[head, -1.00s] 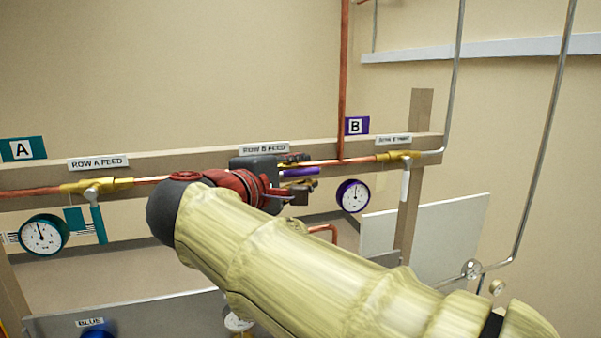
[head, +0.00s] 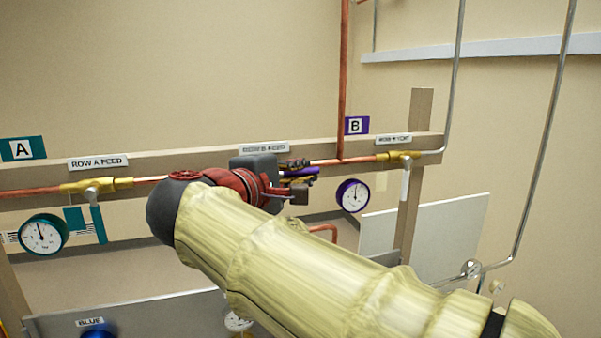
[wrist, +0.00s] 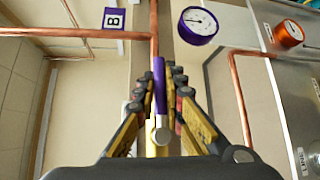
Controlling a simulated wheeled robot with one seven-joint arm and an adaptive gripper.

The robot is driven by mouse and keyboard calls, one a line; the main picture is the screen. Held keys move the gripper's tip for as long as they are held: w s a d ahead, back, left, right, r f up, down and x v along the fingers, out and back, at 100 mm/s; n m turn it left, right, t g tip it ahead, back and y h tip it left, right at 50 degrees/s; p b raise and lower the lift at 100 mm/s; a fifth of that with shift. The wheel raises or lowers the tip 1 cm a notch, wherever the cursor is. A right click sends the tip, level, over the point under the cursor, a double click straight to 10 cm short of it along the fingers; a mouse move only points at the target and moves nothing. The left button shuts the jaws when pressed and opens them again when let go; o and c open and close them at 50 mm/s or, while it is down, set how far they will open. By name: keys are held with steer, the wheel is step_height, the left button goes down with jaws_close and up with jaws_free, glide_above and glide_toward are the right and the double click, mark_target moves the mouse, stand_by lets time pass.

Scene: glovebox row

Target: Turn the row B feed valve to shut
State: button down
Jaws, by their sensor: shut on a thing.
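The row B feed valve has a purple lever handle (head: 303,173), which lies roughly along the copper pipe, just below it in the head view. My gripper (head: 298,178) is at this handle, with its fingers on either side. In the wrist view the purple handle (wrist: 159,82) stands between the fingertips of my gripper (wrist: 161,88), which are shut on it. The round silver valve stem end (wrist: 161,136) shows nearer the palm. The "ROW B FEED" label (head: 265,148) is above, partly covered by my gripper. My wrist hides most of the valve body in the head view.
The row A feed valve (head: 95,186) with a teal handle hanging down is at left. The row B vent valve (head: 397,156) with a white handle hanging down is at right. A purple-rimmed gauge (head: 352,195) sits close right of my gripper. A vertical copper pipe (head: 343,80) rises behind.

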steer(key=shift+f, duration=0.15)
steer(key=s+a+f+m+g+y+b, duration=0.1)
steer(key=a+f+m+g+y+b, duration=0.1)
steer(key=a+f+m+g+y, duration=0.3)
steer(key=shift+s+a+f+m+g+y, duration=0.25)
steer(key=shift+m+g+y, duration=0.35)
steer(key=shift+m+y, duration=2.05)
steer(key=shift+f+n+y, duration=0.1)
steer(key=shift+n+y, duration=0.95)
steer(key=c, duration=1.9)
jaws_free()
steer(key=v, duration=1.2)
